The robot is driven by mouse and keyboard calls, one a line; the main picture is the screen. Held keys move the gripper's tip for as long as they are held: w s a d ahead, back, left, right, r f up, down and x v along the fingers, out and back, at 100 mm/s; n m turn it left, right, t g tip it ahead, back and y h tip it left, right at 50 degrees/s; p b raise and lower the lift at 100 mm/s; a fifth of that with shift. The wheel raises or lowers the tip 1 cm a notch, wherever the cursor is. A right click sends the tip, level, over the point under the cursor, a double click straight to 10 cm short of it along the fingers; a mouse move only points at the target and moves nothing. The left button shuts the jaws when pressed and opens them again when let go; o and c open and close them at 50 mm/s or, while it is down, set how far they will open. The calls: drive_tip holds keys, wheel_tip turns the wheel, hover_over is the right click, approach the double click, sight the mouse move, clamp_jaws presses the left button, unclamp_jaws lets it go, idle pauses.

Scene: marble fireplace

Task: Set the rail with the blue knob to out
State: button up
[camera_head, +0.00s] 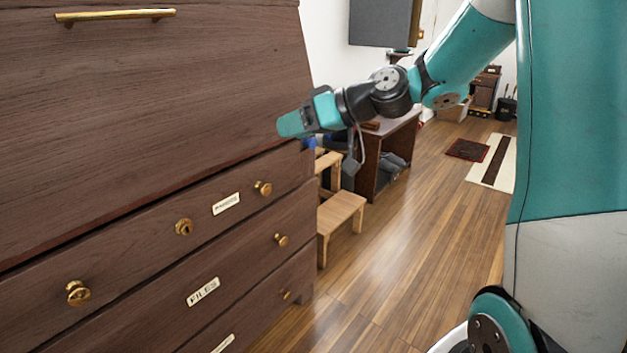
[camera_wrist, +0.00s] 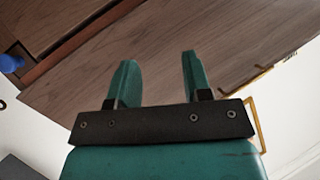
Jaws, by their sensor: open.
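The blue knob (camera_head: 309,143) shows as a small patch at the upper right front corner of the dark wooden bureau (camera_head: 150,130), just below my gripper. It also shows at the left edge of the wrist view (camera_wrist: 11,63). The rail itself cannot be made out clearly, and I cannot tell how far it stands out. My gripper (camera_head: 284,125) is in front of the right edge of the slanted lid, close above the knob. In the wrist view my gripper (camera_wrist: 158,72) has its two fingers apart with nothing between them, and the knob lies outside them.
The slanted lid has a brass handle (camera_head: 115,16). Labelled drawers with brass knobs (camera_head: 263,188) are below it. A wooden step stool (camera_head: 341,213) stands right of the bureau, with a brown cabinet (camera_head: 390,150) behind. The wooden floor (camera_head: 410,250) in front is clear.

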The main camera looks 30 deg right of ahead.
drive_tip(key=w+d+f+m+t+b, duration=0.25)
drive_tip(key=d+f+b, duration=0.35)
drive_tip(key=d+f, duration=0.35)
drive_tip(key=m+t+h+b, duration=0.2)
drive_tip(key=t+h+b, duration=0.1)
drive_tip(key=t+b, duration=0.25)
approach(315, 144)
drive_tip(key=shift+n, duration=0.25)
drive_tip(key=b+x, duration=0.3)
drive_tip(key=x, duration=0.7)
drive_tip(key=shift+w+a+r+b, duration=0.15)
drive_tip(key=shift+w+b, duration=0.15)
drive_tip(key=shift+w, duration=0.05)
drive_tip(key=shift+c, duration=0.3)
drive_tip(key=shift+s, duration=0.1)
clamp_jaws()
